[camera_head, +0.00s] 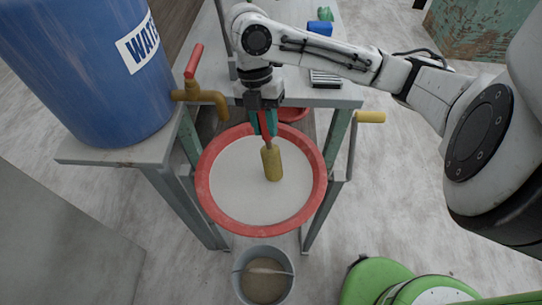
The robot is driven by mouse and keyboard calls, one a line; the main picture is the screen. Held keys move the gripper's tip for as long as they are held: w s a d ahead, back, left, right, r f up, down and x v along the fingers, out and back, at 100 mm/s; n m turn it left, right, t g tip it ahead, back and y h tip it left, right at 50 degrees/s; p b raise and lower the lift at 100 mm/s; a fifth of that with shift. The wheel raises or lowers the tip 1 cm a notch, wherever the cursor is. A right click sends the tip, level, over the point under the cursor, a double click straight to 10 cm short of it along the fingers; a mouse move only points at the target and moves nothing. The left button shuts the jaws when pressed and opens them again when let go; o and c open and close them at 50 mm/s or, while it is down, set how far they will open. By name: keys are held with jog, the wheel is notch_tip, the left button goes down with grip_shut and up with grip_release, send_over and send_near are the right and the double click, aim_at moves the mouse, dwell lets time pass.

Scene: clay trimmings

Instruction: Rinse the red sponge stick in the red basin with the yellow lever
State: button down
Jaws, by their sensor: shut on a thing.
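My gripper (265,122) points down over the far part of the red basin and is shut on the red sponge stick. The stick's red handle (266,142) runs down from the fingers to a yellow sponge (272,164). The sponge is above or touching the pale, cloudy surface in the red basin (204,182); I cannot tell whether its lower end is dipped in. The yellow lever (370,117) sticks out sideways atop a grey rod at the right of the basin. My gripper is left of the lever and apart from it.
A blue water barrel (85,65) stands at left, near a brass tap (205,97) with a red handle. A grey bucket (238,282) stands below the basin. Another red vessel (294,114) sits behind. A blue block (320,28) lies on the far bench.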

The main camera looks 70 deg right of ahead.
jog(key=shift+r, duration=0.1)
notch_tip(320, 180, up, 8)
jog(key=p, duration=0.7)
jog(key=shift+r+p, duration=0.2)
jog(key=shift+p, duration=0.15)
jog(key=shift+f, duration=0.1)
dwell(0.9)
